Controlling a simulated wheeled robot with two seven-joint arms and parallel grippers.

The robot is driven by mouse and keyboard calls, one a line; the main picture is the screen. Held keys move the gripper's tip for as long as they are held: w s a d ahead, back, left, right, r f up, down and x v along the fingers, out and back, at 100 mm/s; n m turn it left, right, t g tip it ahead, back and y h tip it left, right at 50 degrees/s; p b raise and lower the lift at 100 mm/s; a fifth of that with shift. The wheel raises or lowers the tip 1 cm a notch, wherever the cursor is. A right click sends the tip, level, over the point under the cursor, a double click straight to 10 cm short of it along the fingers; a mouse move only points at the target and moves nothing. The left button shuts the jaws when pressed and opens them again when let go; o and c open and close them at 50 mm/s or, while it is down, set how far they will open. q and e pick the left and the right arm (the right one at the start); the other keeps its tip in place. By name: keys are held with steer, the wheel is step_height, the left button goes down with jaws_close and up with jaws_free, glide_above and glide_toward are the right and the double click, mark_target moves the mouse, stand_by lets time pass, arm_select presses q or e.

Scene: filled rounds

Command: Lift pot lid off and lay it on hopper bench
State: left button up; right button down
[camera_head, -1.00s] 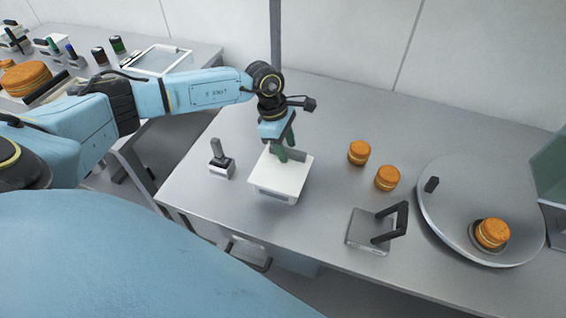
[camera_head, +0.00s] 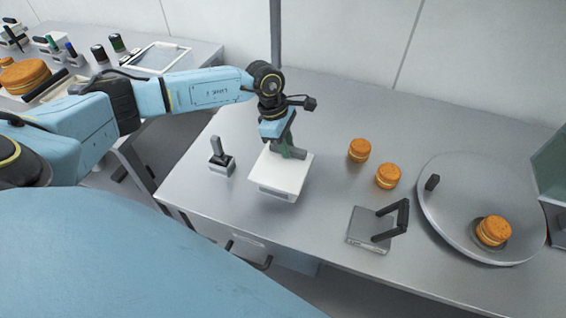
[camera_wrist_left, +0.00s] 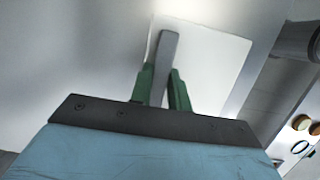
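The white square pot lid (camera_head: 275,174) lies flat on a small pale pot (camera_head: 277,196) near the bench's left front. My left gripper (camera_head: 287,147) is above the lid, with its green fingers at the lid's grey upright handle (camera_head: 298,153). In the left wrist view, the green fingers (camera_wrist_left: 163,85) lie close along both sides of the grey handle (camera_wrist_left: 167,48) and look shut on it. The lid (camera_wrist_left: 210,65) shows beyond them. I see no clear gap between lid and pot. My right gripper is not in view.
On the bench (camera_head: 330,115), a grey stand with a dark handle (camera_head: 221,160) is left of the pot. A round plate (camera_head: 465,190) holds another round (camera_head: 493,231).

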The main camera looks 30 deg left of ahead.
arm_select(q)
jaws_close()
steer(key=shift+r+p, duration=0.2)
steer(key=shift+p, duration=0.1)
step_height(320, 180, up, 15)
steer(key=p, duration=0.1)
stand_by(0.4)
steer(key=shift+f, duration=0.1)
